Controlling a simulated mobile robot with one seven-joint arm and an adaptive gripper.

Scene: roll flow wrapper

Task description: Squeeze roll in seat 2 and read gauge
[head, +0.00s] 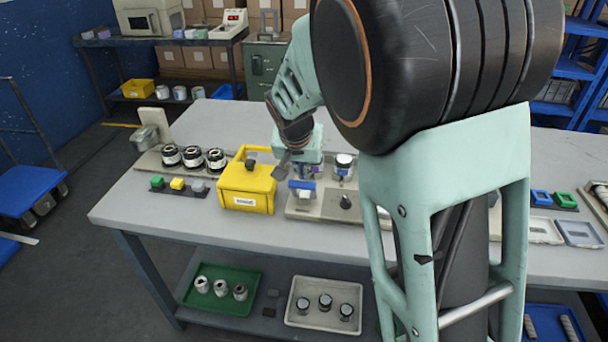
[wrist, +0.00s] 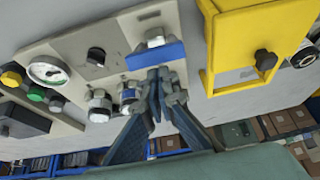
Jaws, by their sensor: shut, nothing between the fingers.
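The beige panel (wrist: 85,60) holds a round white gauge (wrist: 48,70); its reading is too small to tell, and my arm hides it in the head view. Two metal-capped cylinders (wrist: 100,105) (wrist: 128,92) stand on the panel next to my fingers, and a blue block (wrist: 155,54) with a metal top lies just beyond them. Which seat is number 2 I cannot tell. My gripper (wrist: 158,76) is shut and empty, its tips in front of the blue block; whether they touch it is unclear. In the head view my gripper (head: 287,160) is over the panel (head: 300,208).
A yellow box-like frame (head: 247,188) stands close left of the panel. Several black-and-white rolls (head: 193,157) and coloured blocks (head: 177,184) are farther left. A black knob (wrist: 96,56) rises from the panel. The table's front left (head: 150,215) is clear.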

